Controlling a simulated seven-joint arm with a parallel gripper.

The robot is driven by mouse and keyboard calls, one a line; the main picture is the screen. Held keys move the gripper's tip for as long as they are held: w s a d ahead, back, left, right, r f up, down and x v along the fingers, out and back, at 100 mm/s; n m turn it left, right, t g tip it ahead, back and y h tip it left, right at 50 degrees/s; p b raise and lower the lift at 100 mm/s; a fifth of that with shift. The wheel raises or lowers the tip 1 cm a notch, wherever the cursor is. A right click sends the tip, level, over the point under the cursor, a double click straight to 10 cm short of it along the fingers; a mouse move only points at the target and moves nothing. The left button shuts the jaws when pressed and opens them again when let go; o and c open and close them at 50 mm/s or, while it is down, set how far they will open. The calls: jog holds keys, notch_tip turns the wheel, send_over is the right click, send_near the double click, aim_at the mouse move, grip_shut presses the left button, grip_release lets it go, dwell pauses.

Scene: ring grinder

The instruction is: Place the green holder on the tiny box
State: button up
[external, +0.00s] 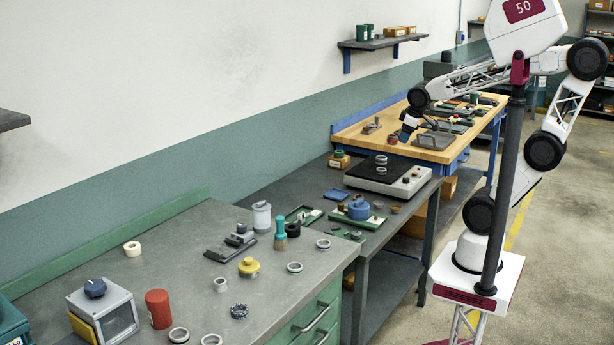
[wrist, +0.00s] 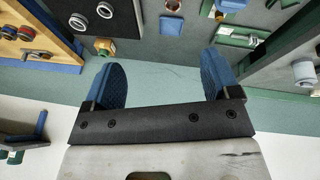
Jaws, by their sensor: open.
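A tiny brown box (external: 339,163) stands on the grey bench near the wall, by the wooden table's near corner. A green ring-like piece (external: 339,153) sits on top of it and may be the green holder. The box (wrist: 105,52) and the green piece (wrist: 103,43) also show at the upper left of the wrist view, beyond a blue finger. My gripper (external: 404,137) is above the black-topped grey machine, to the right of the box. In the wrist view my gripper (wrist: 162,78) has its blue fingers wide apart, with nothing between them.
The black-topped machine (external: 415,183) carries small rings (external: 381,160). Green trays (external: 303,215), a blue round part (external: 358,208) and a blue block (wrist: 170,25) lie on the grey bench. The wooden table (external: 350,135) holds several tools. A wall shelf (external: 380,42) is above.

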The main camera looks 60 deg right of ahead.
jog(key=s+a+f+m+g+y, duration=0.1)
jog(key=s+a+m, duration=0.1)
jog(key=s+a, duration=0.2)
jog(key=s, duration=0.3)
jog(key=shift+m+g, duration=0.3)
